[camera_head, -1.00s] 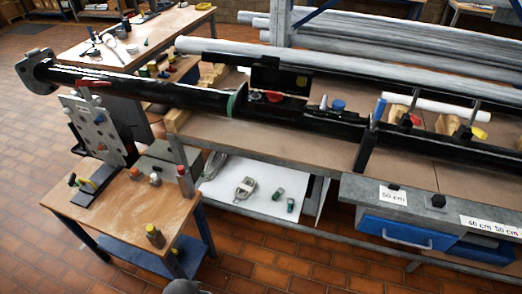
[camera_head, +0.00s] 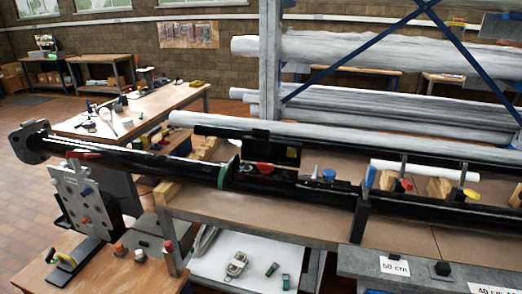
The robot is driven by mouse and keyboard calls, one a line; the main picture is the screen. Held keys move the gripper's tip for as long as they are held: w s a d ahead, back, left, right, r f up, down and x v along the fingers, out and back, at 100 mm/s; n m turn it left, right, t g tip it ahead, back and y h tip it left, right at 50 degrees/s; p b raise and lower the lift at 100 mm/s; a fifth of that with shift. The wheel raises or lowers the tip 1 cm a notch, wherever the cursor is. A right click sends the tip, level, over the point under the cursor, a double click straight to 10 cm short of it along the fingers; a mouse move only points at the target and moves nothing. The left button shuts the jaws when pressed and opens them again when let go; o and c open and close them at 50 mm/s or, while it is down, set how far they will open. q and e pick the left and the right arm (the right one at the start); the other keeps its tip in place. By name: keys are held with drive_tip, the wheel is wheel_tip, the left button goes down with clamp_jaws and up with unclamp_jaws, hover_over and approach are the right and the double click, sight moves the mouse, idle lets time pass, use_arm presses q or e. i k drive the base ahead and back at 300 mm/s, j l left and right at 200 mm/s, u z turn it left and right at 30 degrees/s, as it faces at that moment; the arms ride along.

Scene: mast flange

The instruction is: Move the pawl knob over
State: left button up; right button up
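A green ring (camera_head: 229,173) sits around the mast. Right of it are a red part (camera_head: 264,169) and a blue knob (camera_head: 328,175) on the mast's top side. I cannot tell which small part is the pawl knob. Neither of my grippers is in view.
An upright plate with several knobs (camera_head: 84,199) stands on a small wooden table (camera_head: 130,274) at the lower left. Grey pipes (camera_head: 370,50) lie on a rack behind the bench. A blue clamp handle (camera_head: 370,177) and yellow one (camera_head: 471,193) stand at right.

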sight(265, 168)
drive_tip(key=z, duration=2.15)
drive_tip(key=j+u, duration=0.1)
drive_tip(key=u, duration=0.4)
drive_tip(key=j+u, duration=0.1)
drive_tip(key=u, duration=0.35)
drive_tip(key=i+j+u, duration=0.1)
drive_tip(key=u, duration=0.4)
drive_tip(key=i+u, duration=0.1)
drive_tip(key=u, duration=0.35)
drive_tip(key=i+j+u, duration=0.1)
drive_tip(key=i+j, duration=0.2)
drive_tip(key=i, duration=0.25)
drive_tip(key=j+u, duration=0.05)
